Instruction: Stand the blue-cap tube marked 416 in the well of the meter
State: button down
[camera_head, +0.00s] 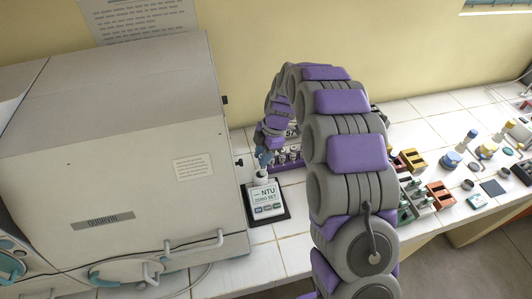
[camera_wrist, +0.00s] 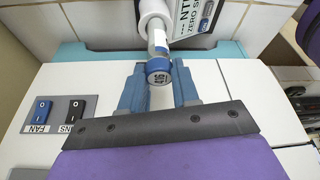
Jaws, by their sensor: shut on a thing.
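The blue-cap tube (camera_wrist: 158,71) is between the blue fingers of my gripper (camera_wrist: 159,84) in the wrist view, its cap facing the camera and marked 416. Its pale body runs away from the camera toward the white round well (camera_wrist: 152,14) of the meter. The tube's far end lines up with the well; I cannot tell how far it is inside. The NTU meter (camera_wrist: 195,18) is partly cut off there. In the head view the meter (camera_head: 265,201) stands beside the incubator, with my gripper (camera_head: 262,157) just above its well. The tube is hard to make out there.
The large beige incubator (camera_head: 110,150) stands close on the left of the meter. A rack (camera_head: 287,155) is partly hidden behind my arm. On the right bench are coloured racks (camera_head: 438,194) and a blue-lidded jar (camera_head: 451,160). White tiles in front of the meter are clear.

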jog(key=shift+w+b+x, duration=0.2)
jog(key=shift+b+x, duration=0.65)
jog(key=shift+x, duration=0.7)
notch_tip(320, 180, down, 3)
jog(key=shift+r+b, duration=0.1)
jog(key=shift+b, duration=0.75)
jog(key=shift+f, duration=0.5)
jog(key=c, duration=0.8)
grip_release()
jog(key=shift+o, duration=0.2)
